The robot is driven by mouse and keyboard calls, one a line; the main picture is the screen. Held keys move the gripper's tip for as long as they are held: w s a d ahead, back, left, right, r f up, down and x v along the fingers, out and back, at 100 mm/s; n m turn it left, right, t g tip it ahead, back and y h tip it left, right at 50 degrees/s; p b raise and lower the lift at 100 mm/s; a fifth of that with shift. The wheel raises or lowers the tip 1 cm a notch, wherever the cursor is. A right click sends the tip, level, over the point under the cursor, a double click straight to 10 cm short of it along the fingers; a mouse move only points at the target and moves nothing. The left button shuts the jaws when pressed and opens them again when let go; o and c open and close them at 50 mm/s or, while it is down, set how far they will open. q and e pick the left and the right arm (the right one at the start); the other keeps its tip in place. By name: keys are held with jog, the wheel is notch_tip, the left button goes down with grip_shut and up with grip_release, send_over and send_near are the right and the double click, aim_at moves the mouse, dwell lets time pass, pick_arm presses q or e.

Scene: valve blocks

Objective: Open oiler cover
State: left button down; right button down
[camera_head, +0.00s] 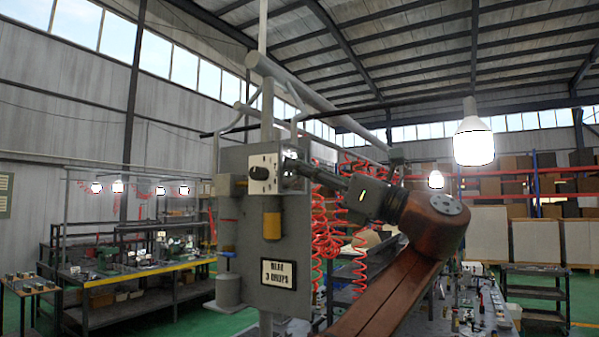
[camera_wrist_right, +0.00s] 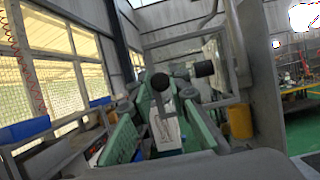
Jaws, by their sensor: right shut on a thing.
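A grey upright panel (camera_head: 240,270) carries a white-faced block (camera_head: 262,187) with a black knob (camera_head: 261,173). An amber cylinder (camera_head: 272,220) hangs below the block; it also shows in the right wrist view (camera_wrist_right: 240,122). My right gripper (camera_head: 290,165) reaches in from the right and is shut on a small part at the block's right side, which looks like the oiler cover. Its jaws mostly hide that part. In the right wrist view the green fingers flank a dark round-ended piece (camera_wrist_right: 160,82). My left gripper is not in view.
A sign plate (camera_head: 287,274) is fixed low on the panel. A grey canister (camera_head: 229,290) is at its lower left. Red coiled hoses (camera_head: 326,225) hang behind my right arm. Workbenches (camera_head: 130,272) stand at the left, and a lamp (camera_head: 473,140) hangs at the right.

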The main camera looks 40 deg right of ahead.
jog(key=shift+w+f, duration=0.1)
jog(key=shift+f, duration=0.15)
jog(key=c, duration=2.2)
grip_release()
jog(key=shift+c, duration=0.2)
jog(key=o, duration=0.3)
jog(key=shift+d, duration=0.15)
jog(key=shift+o, duration=0.5)
jog(key=shift+r, duration=0.15)
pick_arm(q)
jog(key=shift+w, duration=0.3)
pick_arm(e)
jog(key=v, duration=1.2)
